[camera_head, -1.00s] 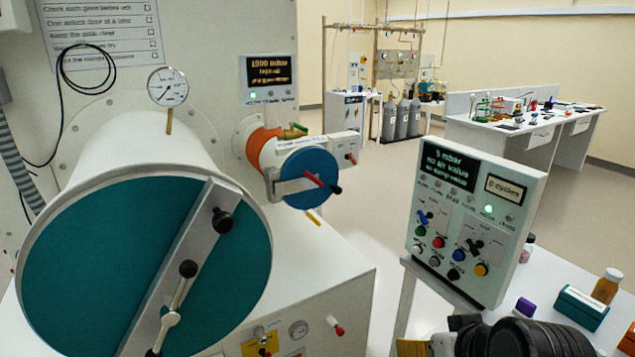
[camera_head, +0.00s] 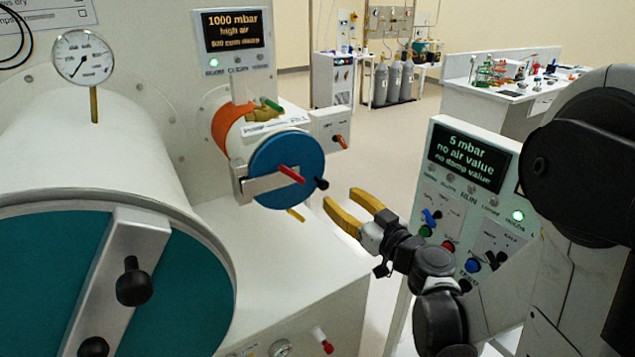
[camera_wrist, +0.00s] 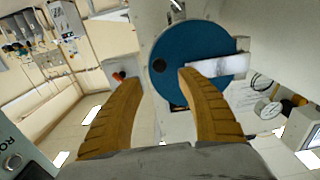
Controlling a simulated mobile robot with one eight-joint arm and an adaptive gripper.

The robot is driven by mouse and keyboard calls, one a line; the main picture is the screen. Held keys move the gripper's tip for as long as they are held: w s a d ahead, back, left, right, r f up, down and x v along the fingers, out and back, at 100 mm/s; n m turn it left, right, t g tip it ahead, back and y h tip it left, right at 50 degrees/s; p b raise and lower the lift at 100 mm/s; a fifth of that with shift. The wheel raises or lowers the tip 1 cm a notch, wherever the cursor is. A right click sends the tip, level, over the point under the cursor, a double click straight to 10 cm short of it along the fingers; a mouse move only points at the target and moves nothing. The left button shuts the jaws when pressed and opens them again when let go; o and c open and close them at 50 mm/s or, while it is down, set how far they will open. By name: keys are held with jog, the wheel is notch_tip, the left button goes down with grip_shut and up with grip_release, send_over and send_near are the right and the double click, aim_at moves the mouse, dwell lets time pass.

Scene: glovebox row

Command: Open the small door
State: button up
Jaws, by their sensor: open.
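The small door is a round blue disc (camera_head: 283,172) on the end of the small chamber with an orange collar (camera_head: 232,124). A metal bar (camera_head: 262,184) crosses it, with a red handle (camera_head: 291,174) and a black knob (camera_head: 321,183). The door looks closed against the chamber. My gripper (camera_head: 347,210), with yellow fingers, is open and empty, to the right of and below the door, apart from it. In the wrist view the blue disc (camera_wrist: 190,85) is ahead, with its light bar (camera_wrist: 216,66) at right. The right finger covers part of the disc.
The large chamber with a teal door (camera_head: 50,270) stands at left. A control panel (camera_head: 468,160) reading 5 mbar stands behind my arm at right. A white cabinet top (camera_head: 260,250) lies below the small door. A display (camera_head: 233,32) above reads 1000 mbar.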

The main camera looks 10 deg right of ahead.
aim_at(326, 186)
jog(key=b+x, duration=0.1)
jog(key=x, duration=0.7)
jog(key=shift+f, duration=0.1)
grip_shut()
